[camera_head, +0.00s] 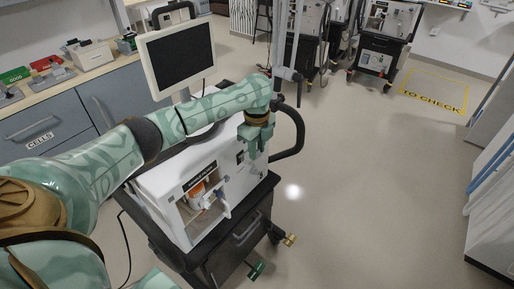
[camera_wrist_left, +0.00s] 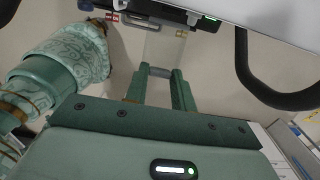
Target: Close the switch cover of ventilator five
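The ventilator (camera_head: 170,189) is a white box on a dark cart (camera_head: 252,232) in the middle of the head view. My left gripper (camera_head: 255,150) points down at its far right side. In the left wrist view a clear flap (camera_wrist_left: 168,42), which looks like the switch cover, juts out from the machine's dark edge. My left fingertips (camera_wrist_left: 161,72) are apart, with a small grey bar between them at the flap's near end. I cannot tell whether they grip it. The switch itself is not clear to see. My right gripper is not in view.
A black curved handle (camera_head: 292,135) rises beside my left gripper; it also shows in the left wrist view (camera_wrist_left: 262,85). A monitor (camera_head: 178,58) stands above the ventilator. A counter (camera_head: 70,82) is at left. Other ventilators (camera_head: 385,38) stand at the back. The floor (camera_head: 370,180) at right is clear.

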